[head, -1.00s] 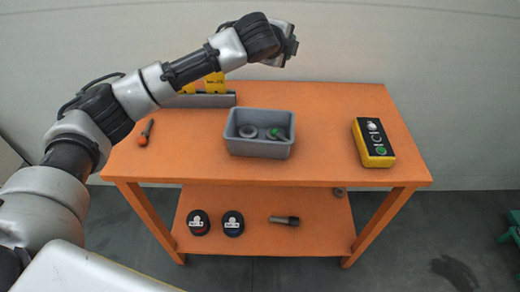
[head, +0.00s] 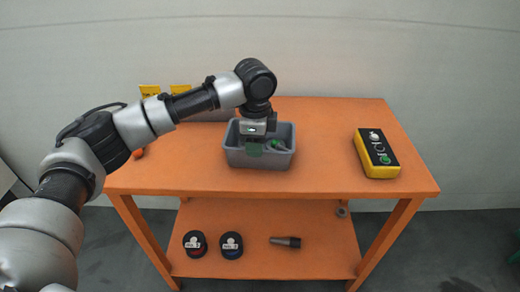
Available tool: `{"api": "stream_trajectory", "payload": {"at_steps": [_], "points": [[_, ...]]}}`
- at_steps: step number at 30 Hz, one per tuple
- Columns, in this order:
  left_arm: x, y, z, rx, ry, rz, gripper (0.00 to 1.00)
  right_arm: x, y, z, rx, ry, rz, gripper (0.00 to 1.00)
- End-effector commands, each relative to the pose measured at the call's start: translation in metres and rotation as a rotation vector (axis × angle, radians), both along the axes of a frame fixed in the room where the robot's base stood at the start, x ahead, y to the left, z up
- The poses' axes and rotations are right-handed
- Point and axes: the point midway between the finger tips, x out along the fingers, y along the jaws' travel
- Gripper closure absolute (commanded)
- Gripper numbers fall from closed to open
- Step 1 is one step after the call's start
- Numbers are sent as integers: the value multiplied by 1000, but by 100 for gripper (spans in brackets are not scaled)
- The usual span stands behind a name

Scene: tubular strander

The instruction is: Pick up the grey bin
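The grey bin (head: 233,157) stands on the orange table's top, left of its middle. A green ring-like part (head: 276,145) shows inside it; other contents are mostly hidden behind my gripper. My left gripper (head: 254,148) points down over the bin, in front of its middle and left part. Its fingertips overlap the bin in the picture, and I cannot tell whether they touch it or how far apart they are. My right gripper is out of view.
A yellow and black control box (head: 376,153) lies on the right of the orange table (head: 330,140). Two dark round pots (head: 231,245) and a dark cylindrical tool (head: 285,242) lie on the lower shelf. Yellow items (head: 150,91) stand behind my arm. The tabletop between bin and box is clear.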

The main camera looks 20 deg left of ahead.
Motion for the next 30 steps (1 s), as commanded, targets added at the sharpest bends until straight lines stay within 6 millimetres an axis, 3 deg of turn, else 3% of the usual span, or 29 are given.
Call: {"api": "stream_trajectory", "payload": {"at_steps": [5,10,20,27,30], "points": [[2,-2,-23,2,0,0,64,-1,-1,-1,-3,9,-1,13],[3,-3,-46,1,-1,0,64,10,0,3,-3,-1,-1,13],[3,-3,-52,0,-2,-1,64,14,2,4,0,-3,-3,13],[3,-3,-52,0,-2,-1,100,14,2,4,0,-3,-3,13],[3,-3,-52,0,-2,-1,100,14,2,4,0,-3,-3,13]]}}
